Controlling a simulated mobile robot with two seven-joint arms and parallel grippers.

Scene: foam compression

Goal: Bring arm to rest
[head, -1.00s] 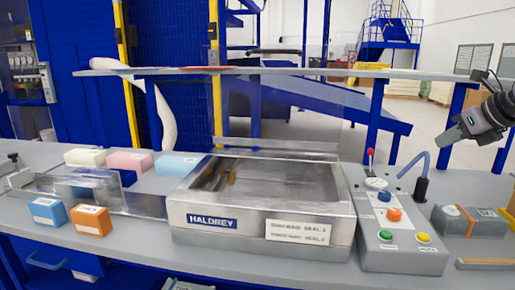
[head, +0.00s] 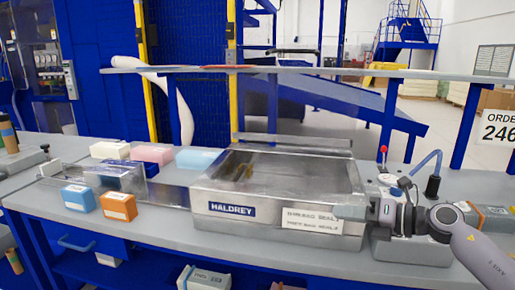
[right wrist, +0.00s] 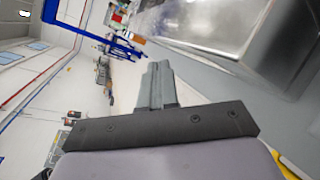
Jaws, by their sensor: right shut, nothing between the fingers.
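My right arm (head: 465,238) comes in from the lower right in the head view. Its gripper (head: 352,208) is at the front right corner of the steel HALDREY machine (head: 262,228), in front of the control box, and covers most of that box. Whether it touches the machine I cannot tell. In the right wrist view the two grey fingers (right wrist: 156,85) are together with nothing between them. The machine's metal side (right wrist: 255,35) shows at the upper right there. My left gripper is not in either view.
Blue (head: 79,198) and orange (head: 118,205) blocks sit at the bench's front left. White (head: 110,150), pink (head: 151,154) and light blue (head: 198,159) blocks lie behind. A red-tipped lever (head: 383,150) and blue hose (head: 432,165) rise right of the machine. A shelf (head: 300,70) spans the back.

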